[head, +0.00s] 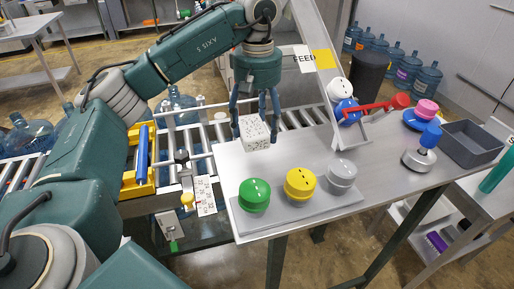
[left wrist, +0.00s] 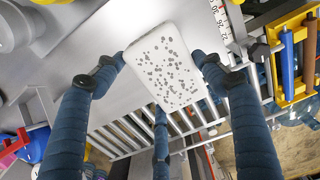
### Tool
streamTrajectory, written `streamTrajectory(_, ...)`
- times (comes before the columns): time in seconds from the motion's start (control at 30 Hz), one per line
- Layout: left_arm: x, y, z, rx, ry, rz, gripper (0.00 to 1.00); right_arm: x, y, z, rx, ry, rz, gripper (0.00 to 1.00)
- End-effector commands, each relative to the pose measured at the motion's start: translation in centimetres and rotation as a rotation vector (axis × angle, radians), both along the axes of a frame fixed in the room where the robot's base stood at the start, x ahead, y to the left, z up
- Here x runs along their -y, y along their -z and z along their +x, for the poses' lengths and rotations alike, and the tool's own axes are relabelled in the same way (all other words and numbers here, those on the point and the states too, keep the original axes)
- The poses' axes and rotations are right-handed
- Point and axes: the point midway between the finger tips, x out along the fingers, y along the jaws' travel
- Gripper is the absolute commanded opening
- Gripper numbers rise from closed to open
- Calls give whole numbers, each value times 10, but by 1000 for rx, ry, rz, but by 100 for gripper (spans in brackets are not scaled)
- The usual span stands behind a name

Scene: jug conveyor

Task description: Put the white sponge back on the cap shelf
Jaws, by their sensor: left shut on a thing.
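The white sponge (head: 255,131) is a pale block with dark specks. My left gripper (head: 256,139) is shut on it, pointing down over the left part of the grey metal table (head: 300,160). In the left wrist view the sponge (left wrist: 165,65) sits between the blue fingers, tilted in the picture. I cannot tell how far it is above the table. A flat grey slab (head: 300,216) at the table's front edge bears a green cap (head: 254,194), a yellow cap (head: 300,184) and a grey cap (head: 342,172); I cannot tell whether it is the cap shelf. My right gripper is out of view.
A roller conveyor (head: 205,132) runs behind and left of the table. A sloping chute marked FEED (head: 318,75) ends at white and blue caps. A red-handled tool (head: 378,106), a blue-knobbed stamp (head: 421,147) and a dark bin (head: 470,143) stand to the right. The table's middle is clear.

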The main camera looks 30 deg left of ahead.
Motion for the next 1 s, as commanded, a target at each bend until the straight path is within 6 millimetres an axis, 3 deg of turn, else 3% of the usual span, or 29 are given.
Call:
streamTrajectory(0.2, 0, 24, 0, 2, 0, 1, 51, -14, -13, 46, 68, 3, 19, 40)
streamTrajectory(0.3, 0, 34, -1, 1, 0, 1, 51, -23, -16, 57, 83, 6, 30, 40)
streamTrajectory(0.57, 0, 68, -1, 1, 0, 0, 51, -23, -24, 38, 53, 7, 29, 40)
streamTrajectory(0.7, 0, 70, 0, 3, 0, 0, 51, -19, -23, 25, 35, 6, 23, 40)
streamTrajectory(0.93, 0, 74, 0, 3, 0, 0, 51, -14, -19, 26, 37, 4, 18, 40)
streamTrajectory(0.97, 0, 72, 0, 3, 0, 0, 75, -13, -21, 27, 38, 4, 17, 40)
streamTrajectory(1.0, 0, 72, 0, 3, 0, 0, 83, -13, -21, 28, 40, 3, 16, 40)
